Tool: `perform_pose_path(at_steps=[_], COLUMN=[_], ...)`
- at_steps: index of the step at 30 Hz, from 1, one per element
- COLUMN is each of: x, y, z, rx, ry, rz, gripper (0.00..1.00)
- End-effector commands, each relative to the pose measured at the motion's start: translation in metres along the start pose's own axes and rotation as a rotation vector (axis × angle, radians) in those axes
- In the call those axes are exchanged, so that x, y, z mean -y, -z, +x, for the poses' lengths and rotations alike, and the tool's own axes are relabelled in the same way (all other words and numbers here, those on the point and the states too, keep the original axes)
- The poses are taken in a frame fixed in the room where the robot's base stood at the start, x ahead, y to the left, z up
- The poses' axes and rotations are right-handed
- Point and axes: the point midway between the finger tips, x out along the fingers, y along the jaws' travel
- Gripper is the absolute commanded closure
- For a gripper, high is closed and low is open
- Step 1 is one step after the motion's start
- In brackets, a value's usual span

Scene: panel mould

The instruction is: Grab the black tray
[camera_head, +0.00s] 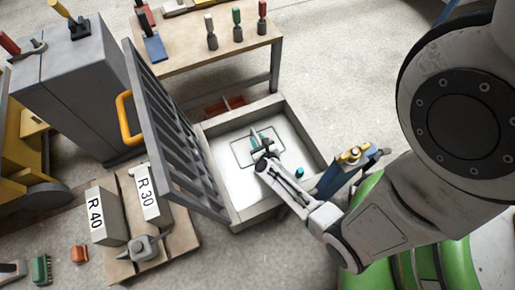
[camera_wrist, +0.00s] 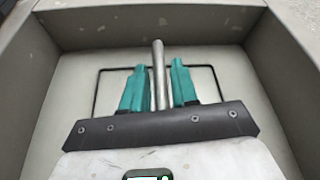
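I cannot pick out a black tray with certainty. A thin black rectangular outline (camera_head: 236,154) shows on the pale floor of an open box (camera_head: 222,123); it also shows in the wrist view (camera_wrist: 97,90). I cannot tell whether it is a drawn line or a rim. My gripper (camera_head: 259,138) is inside the box area, over this outline. In the wrist view its two teal fingers (camera_wrist: 160,80) stand apart, with a grey metal rod (camera_wrist: 159,70) between them. I cannot tell whether they touch the rod.
A small teal-and-black piece (camera_head: 299,172) lies on the box floor. A wooden table (camera_head: 200,52) stands behind. Blocks marked R 30 (camera_head: 147,194) and R 40 (camera_head: 102,216) stand at front left.

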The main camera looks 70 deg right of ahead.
Motion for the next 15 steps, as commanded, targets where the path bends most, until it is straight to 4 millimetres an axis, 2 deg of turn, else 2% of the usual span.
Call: perform_pose_path(at_steps=[1, 8, 15], x=[0.0, 0.0, -0.0001], y=[0.0001, 0.0002, 0.0002], z=[-0.0001, -0.0002, -0.0003], rx=[0.0, 0.0, 0.0], ry=[0.0, 0.0, 0.0], rz=[0.0, 0.0, 0.0], gripper=[0.77, 0.99, 1.0])
